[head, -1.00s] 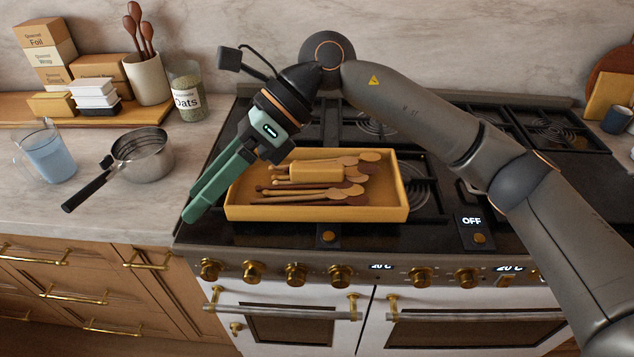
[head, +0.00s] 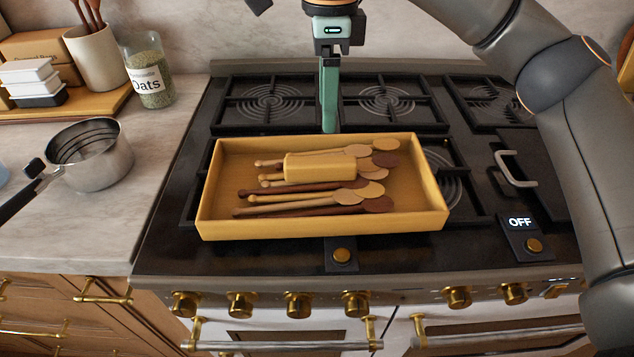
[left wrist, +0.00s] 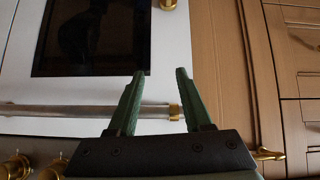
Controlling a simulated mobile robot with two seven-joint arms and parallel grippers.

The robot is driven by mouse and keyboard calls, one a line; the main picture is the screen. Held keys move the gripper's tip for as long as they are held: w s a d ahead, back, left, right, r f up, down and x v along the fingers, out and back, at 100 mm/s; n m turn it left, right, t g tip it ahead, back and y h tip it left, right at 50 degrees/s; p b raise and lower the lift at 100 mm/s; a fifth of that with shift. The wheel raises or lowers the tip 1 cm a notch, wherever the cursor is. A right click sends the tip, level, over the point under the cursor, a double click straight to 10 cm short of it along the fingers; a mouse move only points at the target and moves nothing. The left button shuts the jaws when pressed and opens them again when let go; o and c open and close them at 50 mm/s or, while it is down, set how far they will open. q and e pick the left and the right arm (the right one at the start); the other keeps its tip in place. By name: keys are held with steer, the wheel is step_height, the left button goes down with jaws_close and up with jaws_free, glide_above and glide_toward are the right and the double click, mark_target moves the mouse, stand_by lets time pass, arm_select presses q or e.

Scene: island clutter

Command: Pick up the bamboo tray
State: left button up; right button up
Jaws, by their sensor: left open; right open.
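The bamboo tray (head: 325,225) is a yellow rectangular tray on the front of the black stove. It holds several wooden spoons (head: 345,197) in light and dark wood and a yellow block (head: 312,167). My right gripper (head: 329,128) is behind the tray, pointing down near its back rim. I see its fingers edge-on, and it holds nothing visible. Whether it touches the rim I cannot tell. My left gripper (left wrist: 160,75) shows only in the left wrist view, open and empty, in front of the oven doors, away from the tray.
Black burner grates (head: 270,100) surround the tray. A steel saucepan (head: 92,155) and an oats jar (head: 150,75) stand on the left counter. Knobs (head: 298,304) and an oven handle (left wrist: 75,110) line the stove front.

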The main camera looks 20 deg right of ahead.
glide_above(320, 159)
steer(key=d, duration=0.1)
step_height(320, 159, down, 6)
steer(key=shift+s+r, duration=0.15)
steer(key=shift+r, duration=0.1)
steer(key=shift+a+f, duration=0.25)
steer(key=shift+f, duration=1.15)
steer(key=shift+a+f, duration=0.2)
steer(key=shift+f, duration=1.2)
jaws_close()
steer(key=shift+r, duration=0.1)
